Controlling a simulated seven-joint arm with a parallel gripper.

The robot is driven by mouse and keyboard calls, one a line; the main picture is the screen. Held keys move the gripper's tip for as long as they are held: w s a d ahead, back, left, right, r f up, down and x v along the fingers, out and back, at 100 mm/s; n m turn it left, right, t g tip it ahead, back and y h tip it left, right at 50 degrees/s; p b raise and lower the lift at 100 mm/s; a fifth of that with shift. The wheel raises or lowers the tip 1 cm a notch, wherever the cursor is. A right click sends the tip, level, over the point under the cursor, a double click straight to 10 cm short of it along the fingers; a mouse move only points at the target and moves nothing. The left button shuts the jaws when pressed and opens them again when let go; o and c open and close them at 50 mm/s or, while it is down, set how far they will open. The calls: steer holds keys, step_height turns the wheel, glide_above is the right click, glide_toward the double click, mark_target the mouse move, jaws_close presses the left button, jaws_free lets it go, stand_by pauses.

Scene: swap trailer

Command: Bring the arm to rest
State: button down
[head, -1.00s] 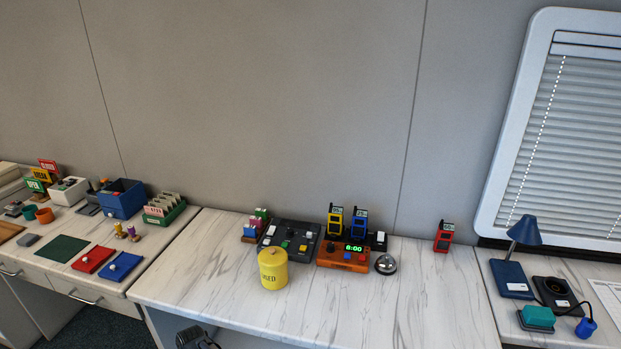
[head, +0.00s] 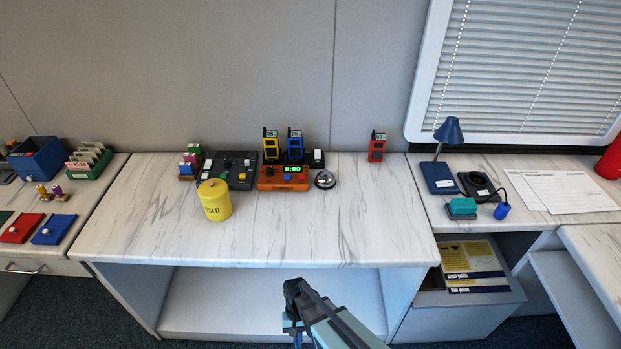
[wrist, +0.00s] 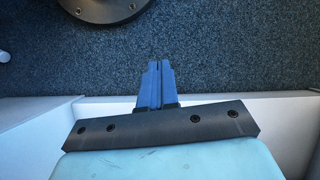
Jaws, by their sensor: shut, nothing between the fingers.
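In the head view my arm reaches in from the bottom edge, in front of the middle desk (head: 330,245) and below its top. The fingers are hard to make out there. In the wrist view my gripper (wrist: 156,66) shows as two blue fingers pressed together, with nothing between them. They hang over dark blue carpet (wrist: 220,50), clear of any object.
On the middle desk stand a yellow canister (head: 214,201), an orange timer box (head: 284,178), a silver bell (head: 325,180) and a red handset (head: 377,147). A blue lamp (head: 448,132) stands on the right desk. The front strip of the middle desk is bare.

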steer(key=s+d, duration=0.7)
steer(key=d, duration=0.3)
steer(key=s+d+m+g, duration=0.1)
steer(key=s+d, duration=0.7)
steer(key=d, duration=0.3)
steer(key=shift+s+d+g, duration=0.2)
steer(key=shift+s+g, duration=0.1)
